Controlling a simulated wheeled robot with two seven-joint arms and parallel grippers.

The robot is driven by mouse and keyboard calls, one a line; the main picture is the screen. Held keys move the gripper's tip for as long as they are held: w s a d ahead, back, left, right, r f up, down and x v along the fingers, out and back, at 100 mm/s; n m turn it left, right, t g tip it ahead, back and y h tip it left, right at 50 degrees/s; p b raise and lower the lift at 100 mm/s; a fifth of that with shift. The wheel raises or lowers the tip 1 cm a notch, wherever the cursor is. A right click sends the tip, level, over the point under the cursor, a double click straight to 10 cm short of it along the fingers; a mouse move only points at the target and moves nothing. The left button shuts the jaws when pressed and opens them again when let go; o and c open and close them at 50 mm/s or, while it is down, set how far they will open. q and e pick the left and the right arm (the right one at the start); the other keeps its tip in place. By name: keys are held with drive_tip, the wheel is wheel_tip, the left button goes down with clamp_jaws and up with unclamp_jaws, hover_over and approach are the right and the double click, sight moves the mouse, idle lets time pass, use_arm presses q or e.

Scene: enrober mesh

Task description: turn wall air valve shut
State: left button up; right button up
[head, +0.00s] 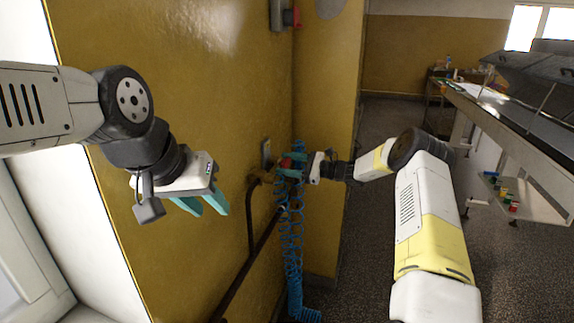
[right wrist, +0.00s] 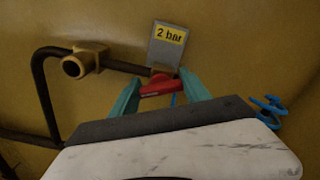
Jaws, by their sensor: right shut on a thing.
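The wall air valve has a red handle (right wrist: 157,88), which lies roughly level in the right wrist view, just below a grey plate with a yellow "2 bar" label (right wrist: 171,36). In the head view the red handle (head: 286,163) is small and partly hidden by my gripper. My right gripper (head: 291,171) is at the valve on the yellow wall. Its teal fingers are on either side of the handle and shut on it. My left gripper (head: 203,204) is empty, with its fingers apart, in front of the wall at the left, away from the valve.
A dark pipe (head: 250,225) runs along the wall to a brass fitting (right wrist: 82,62) left of the valve. A coiled blue hose (head: 291,240) hangs below the valve. A grey and red switch box (head: 284,15) is higher up. A long machine (head: 520,125) stands at the right.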

drive_tip(key=n, duration=0.6)
drive_tip(key=shift+s+f, duration=0.1)
drive_tip(key=n, duration=0.6)
drive_tip(key=shift+f+n, duration=0.15)
drive_tip(key=shift+n, duration=0.15)
idle(0.3)
drive_tip(key=o, duration=1.4)
drive_tip(key=shift+d, duration=0.1)
drive_tip(key=v, duration=0.7)
drive_tip(key=shift+s+d, duration=0.15)
drive_tip(key=shift+d, duration=0.1)
